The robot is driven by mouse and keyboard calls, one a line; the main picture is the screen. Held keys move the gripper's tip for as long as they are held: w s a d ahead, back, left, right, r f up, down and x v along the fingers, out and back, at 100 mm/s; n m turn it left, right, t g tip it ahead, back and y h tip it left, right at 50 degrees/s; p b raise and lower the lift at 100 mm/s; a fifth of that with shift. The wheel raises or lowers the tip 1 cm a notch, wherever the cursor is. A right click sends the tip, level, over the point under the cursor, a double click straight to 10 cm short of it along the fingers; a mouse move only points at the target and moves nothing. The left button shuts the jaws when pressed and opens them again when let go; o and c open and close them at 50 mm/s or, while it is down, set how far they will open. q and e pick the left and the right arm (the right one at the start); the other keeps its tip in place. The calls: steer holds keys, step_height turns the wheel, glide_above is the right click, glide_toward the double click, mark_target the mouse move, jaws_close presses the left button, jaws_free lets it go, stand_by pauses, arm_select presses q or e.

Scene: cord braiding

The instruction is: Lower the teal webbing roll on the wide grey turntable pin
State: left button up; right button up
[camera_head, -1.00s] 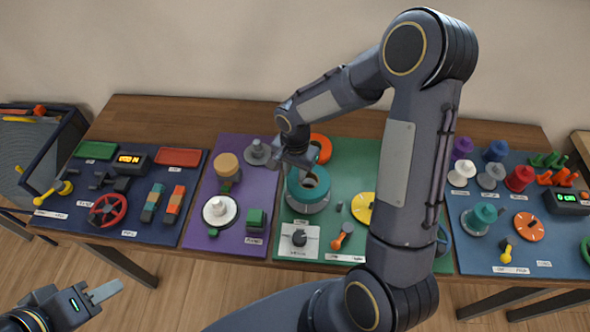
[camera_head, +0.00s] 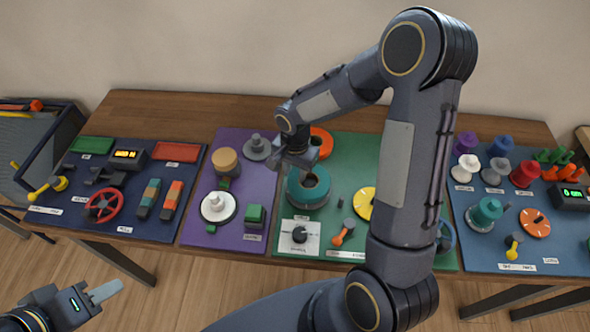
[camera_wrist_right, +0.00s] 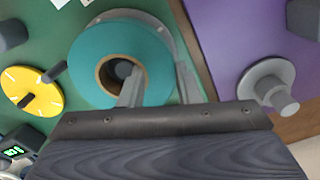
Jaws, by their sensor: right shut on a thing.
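The teal webbing roll (camera_head: 303,192) is over the wide grey turntable (camera_head: 318,204) on the green mat. It also shows in the right wrist view (camera_wrist_right: 98,52), with a brown core and a grey pin top (camera_wrist_right: 123,70) inside its hole. The turntable's rim (camera_wrist_right: 172,30) shows beyond the roll. My right gripper (camera_wrist_right: 160,85) is shut on the roll's wall, one finger in the hole and one outside. I cannot tell whether the roll's underside touches the disc. My left gripper (camera_head: 104,291) is at the lower left, away from the table; its opening is unclear.
An orange roll (camera_head: 321,143) stands just behind. A yellow dial (camera_head: 364,203), a black knob on a white plate (camera_head: 300,235) and an orange-handled lever (camera_head: 343,232) are close by. A grey spool-like stand (camera_wrist_right: 268,86) is on the purple mat beside my right gripper.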

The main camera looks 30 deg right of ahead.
steer(key=shift+f, duration=0.35)
steer(key=o, duration=1)
steer(key=shift+r, duration=0.1)
steer(key=shift+o, duration=0.4)
steer(key=shift+s+d, duration=0.1)
steer(key=shift+s, duration=0.1)
steer(key=shift+d+r+p, duration=0.1)
steer(key=shift+r+p, duration=0.45)
steer(key=shift+r, duration=0.35)
steer(key=shift+w+r+p, duration=0.15)
steer(key=shift+r+p, duration=0.3)
steer(key=shift+r, duration=0.35)
steer(key=shift+a+r+p, duration=0.2)
steer(key=shift+r+p, duration=1.25)
steer(key=shift+r, duration=0.85)
